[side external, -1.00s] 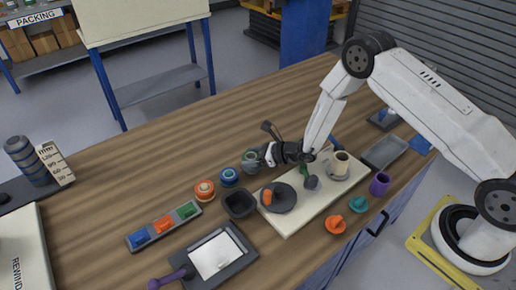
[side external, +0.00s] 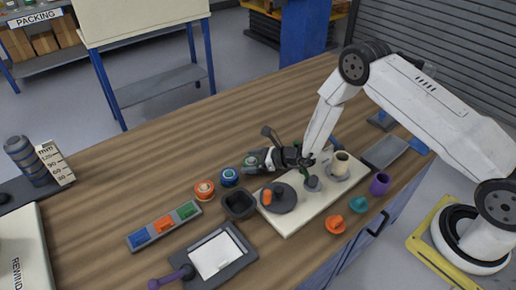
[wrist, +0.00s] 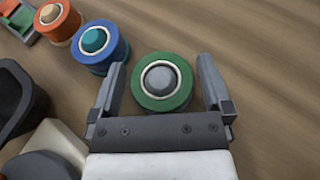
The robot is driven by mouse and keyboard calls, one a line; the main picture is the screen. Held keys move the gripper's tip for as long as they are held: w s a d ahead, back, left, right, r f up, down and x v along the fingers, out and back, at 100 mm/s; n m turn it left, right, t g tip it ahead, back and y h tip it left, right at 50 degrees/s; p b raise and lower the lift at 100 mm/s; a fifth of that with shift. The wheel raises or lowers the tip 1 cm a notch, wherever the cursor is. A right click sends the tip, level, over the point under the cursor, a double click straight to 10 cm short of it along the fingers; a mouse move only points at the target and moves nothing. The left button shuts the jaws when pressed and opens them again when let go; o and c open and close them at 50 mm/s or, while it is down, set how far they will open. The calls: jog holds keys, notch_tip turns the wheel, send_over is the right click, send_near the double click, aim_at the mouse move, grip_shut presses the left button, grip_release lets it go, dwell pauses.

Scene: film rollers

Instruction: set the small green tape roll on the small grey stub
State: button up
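The green tape roll (wrist: 138,95) has a white inner ring and a rounded grey centre. It lies on the wooden table between my fingertips in the wrist view. My gripper (wrist: 160,82) is open, with a finger on each side of the roll and a gap on both sides. In the side view my gripper (side external: 257,160) is low over the table, partly hiding the roll. A small dark grey stub (side external: 312,184) stands on the cream board, right of my gripper; I cannot tell for sure that it is the task's stub.
A blue roll (wrist: 92,46) and an orange roll (wrist: 55,20) sit close left of the green one. A black open bin (side external: 239,204) is nearby. The cream board (side external: 300,216) carries a dark disc (side external: 284,203) with an orange post, and a cream cup (side external: 341,163).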

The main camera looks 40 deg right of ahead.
jog(key=shift+s+d, duration=0.1)
jog(key=shift+v, duration=0.85)
jog(key=v, duration=0.3)
jog(key=shift+r, duration=0.1)
notch_tip(320, 180, up, 7)
dwell(0.7)
